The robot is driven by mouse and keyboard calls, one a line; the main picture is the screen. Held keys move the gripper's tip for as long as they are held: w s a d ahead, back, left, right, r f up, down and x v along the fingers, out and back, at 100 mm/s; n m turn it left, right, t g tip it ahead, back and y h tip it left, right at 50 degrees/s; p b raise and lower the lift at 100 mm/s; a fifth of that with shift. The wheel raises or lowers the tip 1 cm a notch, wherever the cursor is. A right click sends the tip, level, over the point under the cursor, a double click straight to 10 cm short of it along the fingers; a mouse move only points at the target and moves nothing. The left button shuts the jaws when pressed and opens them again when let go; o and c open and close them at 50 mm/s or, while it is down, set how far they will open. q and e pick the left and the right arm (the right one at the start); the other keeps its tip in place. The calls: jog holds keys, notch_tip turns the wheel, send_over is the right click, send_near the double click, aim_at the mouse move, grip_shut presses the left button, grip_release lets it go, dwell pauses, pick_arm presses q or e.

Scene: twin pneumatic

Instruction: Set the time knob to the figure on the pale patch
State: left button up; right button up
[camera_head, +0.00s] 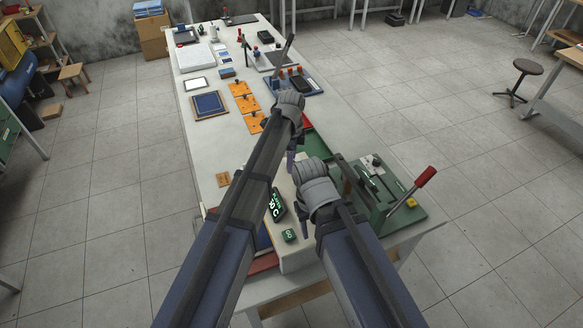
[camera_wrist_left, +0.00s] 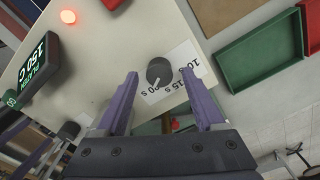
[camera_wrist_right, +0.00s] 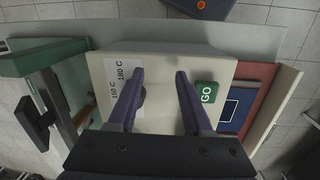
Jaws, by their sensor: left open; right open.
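The time knob (camera_wrist_left: 159,71) is a dark round knob on a pale machine top. It sits just beyond and between my left fingertips (camera_wrist_left: 160,84), which are open and do not visibly touch it. A white label (camera_wrist_left: 181,66) beside it reads 10 s, 15 s and 20 s. A light pointer mark on the knob seems to face the 20 s side. In the head view my left gripper (camera_head: 292,152) hides the knob. My right gripper (camera_wrist_right: 160,76) is open and empty above a 150 C / 180 C label (camera_wrist_right: 120,88); its finger partly hides a second dark knob (camera_wrist_right: 142,98).
A lit red lamp (camera_wrist_left: 68,17) is on the machine top. A green GO block (camera_wrist_right: 207,93) is right of my right gripper. A green tray (camera_wrist_left: 262,52) lies nearby. A red-handled press (camera_head: 424,177) stands at right.

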pick_arm(q)
jog(key=shift+f, duration=0.45)
jog(key=shift+c, duration=0.2)
grip_shut()
